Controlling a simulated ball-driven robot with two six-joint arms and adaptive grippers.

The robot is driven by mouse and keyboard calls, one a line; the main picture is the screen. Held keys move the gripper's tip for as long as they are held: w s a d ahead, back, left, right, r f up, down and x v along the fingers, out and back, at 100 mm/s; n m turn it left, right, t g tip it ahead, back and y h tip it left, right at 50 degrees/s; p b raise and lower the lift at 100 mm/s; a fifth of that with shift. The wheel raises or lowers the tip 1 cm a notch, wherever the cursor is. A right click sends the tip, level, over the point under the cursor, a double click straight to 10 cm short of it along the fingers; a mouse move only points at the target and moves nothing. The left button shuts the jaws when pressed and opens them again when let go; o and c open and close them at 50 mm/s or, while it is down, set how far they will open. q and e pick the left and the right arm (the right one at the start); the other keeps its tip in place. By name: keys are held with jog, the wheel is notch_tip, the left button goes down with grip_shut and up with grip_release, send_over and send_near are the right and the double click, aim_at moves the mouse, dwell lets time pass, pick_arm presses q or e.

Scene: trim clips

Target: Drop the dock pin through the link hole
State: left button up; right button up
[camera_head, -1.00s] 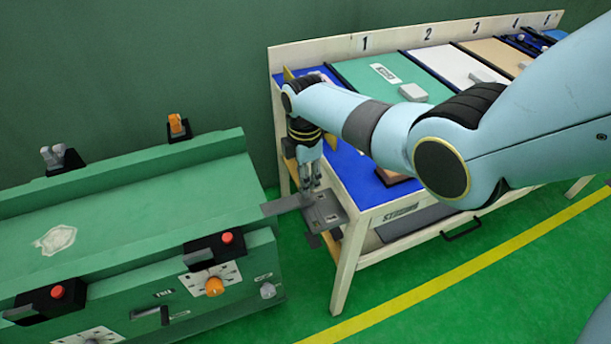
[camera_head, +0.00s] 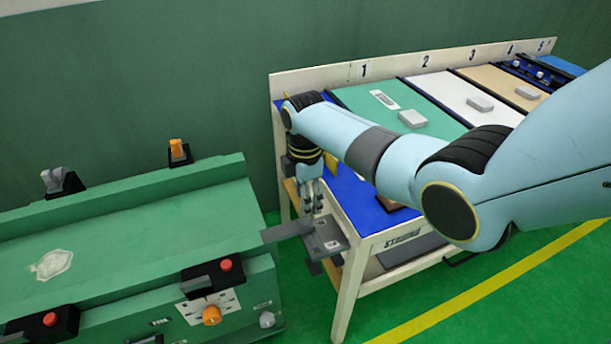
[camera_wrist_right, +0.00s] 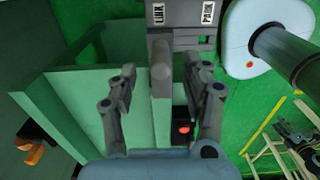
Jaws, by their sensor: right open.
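My right gripper (camera_head: 312,212) points down just above a grey bracket (camera_head: 328,240) at the near left end of the bench. In the right wrist view the gripper (camera_wrist_right: 163,78) is open, one finger on each side of a grey round-ended pin (camera_wrist_right: 161,62). Gaps show between the pin and both fingers. The bracket plate (camera_wrist_right: 185,14) behind it carries the labels LINK and PARK, and the pin is on the LINK side. The pin's lower end and the link hole are hidden, so I cannot tell how deep it sits. My left gripper is not in view.
A green machine (camera_head: 120,215) with a raised back rail stands left of the bracket. A flat grey tongue (camera_head: 285,232) reaches from the bracket towards it. The bench (camera_head: 345,290) with numbered sloping panels stands right, under my right arm. Green floor lies in front.

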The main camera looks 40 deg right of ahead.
notch_tip(320, 180, up, 9)
jog(key=shift+r, duration=0.2)
dwell(0.5)
jog(key=s+f+m+b, duration=1.1)
jog(key=s+f+m, duration=0.4)
jog(key=s+f, duration=3.2)
jog(key=shift+t+h, duration=0.4)
